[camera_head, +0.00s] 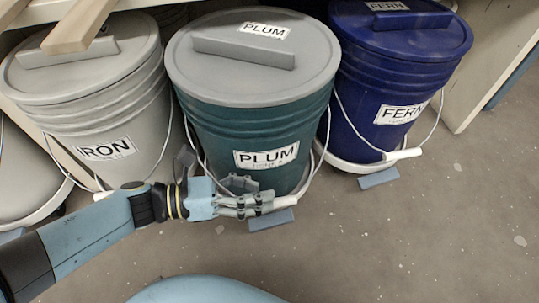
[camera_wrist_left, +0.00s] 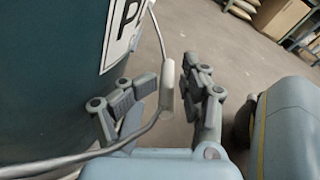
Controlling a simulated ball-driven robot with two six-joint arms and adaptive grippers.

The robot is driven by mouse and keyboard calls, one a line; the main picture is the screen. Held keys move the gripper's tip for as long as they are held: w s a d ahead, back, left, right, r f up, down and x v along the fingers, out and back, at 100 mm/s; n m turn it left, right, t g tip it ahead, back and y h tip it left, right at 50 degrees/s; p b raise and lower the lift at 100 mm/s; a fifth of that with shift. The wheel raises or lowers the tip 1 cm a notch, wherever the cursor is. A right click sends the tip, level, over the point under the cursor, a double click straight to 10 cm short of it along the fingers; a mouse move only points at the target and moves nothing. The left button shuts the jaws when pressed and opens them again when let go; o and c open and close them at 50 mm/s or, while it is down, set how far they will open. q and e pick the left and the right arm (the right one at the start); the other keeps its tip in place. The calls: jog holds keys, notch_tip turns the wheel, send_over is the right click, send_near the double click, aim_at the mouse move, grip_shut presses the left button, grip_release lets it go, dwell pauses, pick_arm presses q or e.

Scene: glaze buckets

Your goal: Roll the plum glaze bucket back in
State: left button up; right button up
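The plum glaze bucket (camera_head: 225,120) is dark teal with a grey lid (camera_head: 200,80) and PLUM labels on lid and front. It stands upright on a low white base (camera_head: 318,168) and also shows at the left of the left wrist view (camera_wrist_left: 50,80). Its wire handle hangs at the front with a white grip (camera_head: 286,202). My left gripper (camera_head: 268,201) is low in front of the bucket at this grip. In the left wrist view the grip (camera_wrist_left: 167,86) lies between the spread fingers (camera_wrist_left: 172,92), with a gap beside it. My right gripper is not in view.
The pale iron bucket (camera_head: 140,110) stands close on the left and the blue fern bucket (camera_head: 375,80) close on the right. Small grey blocks lie on the floor before plum (camera_head: 271,220) and fern (camera_head: 379,178). A pale panel (camera_head: 490,60) stands far right. The floor (camera_head: 430,235) at front right is clear.

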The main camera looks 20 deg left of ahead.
pick_arm(q)
jog(key=f+v, duration=0.1)
jog(key=v, duration=1.1)
jog(key=shift+a+f, duration=0.15)
jog(key=shift+a, duration=0.1)
dwell(0.4)
jog(key=shift+s, duration=0.1)
dwell(0.4)
